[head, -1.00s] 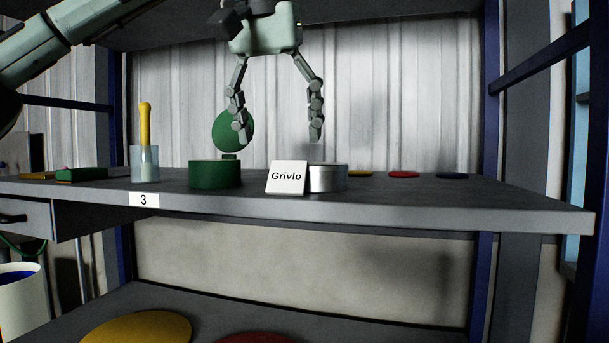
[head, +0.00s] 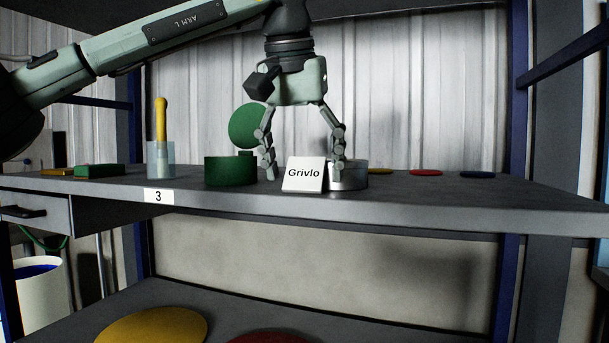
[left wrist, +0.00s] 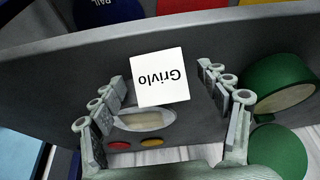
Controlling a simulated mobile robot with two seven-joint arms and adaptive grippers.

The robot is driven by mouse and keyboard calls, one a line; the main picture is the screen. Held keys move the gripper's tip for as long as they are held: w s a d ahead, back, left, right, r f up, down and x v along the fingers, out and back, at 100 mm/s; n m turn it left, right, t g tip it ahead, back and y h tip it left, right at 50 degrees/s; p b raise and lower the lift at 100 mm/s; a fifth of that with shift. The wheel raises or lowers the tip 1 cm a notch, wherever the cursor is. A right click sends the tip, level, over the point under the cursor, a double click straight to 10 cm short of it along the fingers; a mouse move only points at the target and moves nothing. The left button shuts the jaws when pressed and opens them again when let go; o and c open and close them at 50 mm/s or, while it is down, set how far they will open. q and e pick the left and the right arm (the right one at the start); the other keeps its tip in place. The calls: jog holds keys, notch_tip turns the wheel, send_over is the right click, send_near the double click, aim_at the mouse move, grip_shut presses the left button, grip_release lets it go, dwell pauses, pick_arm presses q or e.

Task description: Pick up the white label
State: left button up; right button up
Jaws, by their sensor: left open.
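The white label (head: 304,174) reads "Grivlo" and stands leaning back near the front edge of the table. In the left wrist view the label (left wrist: 160,77) lies ahead of and between the fingers, apart from them. My left gripper (head: 304,176) is open, fingers pointing down, with one finger at each side of the label. It also shows in the left wrist view (left wrist: 165,122). A metal tin (head: 352,178) stands right behind the label, partly hidden by the label and a finger. My right gripper is not in view.
A green cylinder (head: 229,171) stands close left of the gripper, with a green disc (head: 247,127) behind it. A glass (head: 161,160) holding a yellow-handled tool (head: 161,120) stands farther left. The table (head: 440,198) is clear at the front right.

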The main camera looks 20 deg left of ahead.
pick_arm(q)
jog(key=c, duration=1.1)
jog(key=shift+c, duration=0.3)
jog(key=shift+r, duration=0.2)
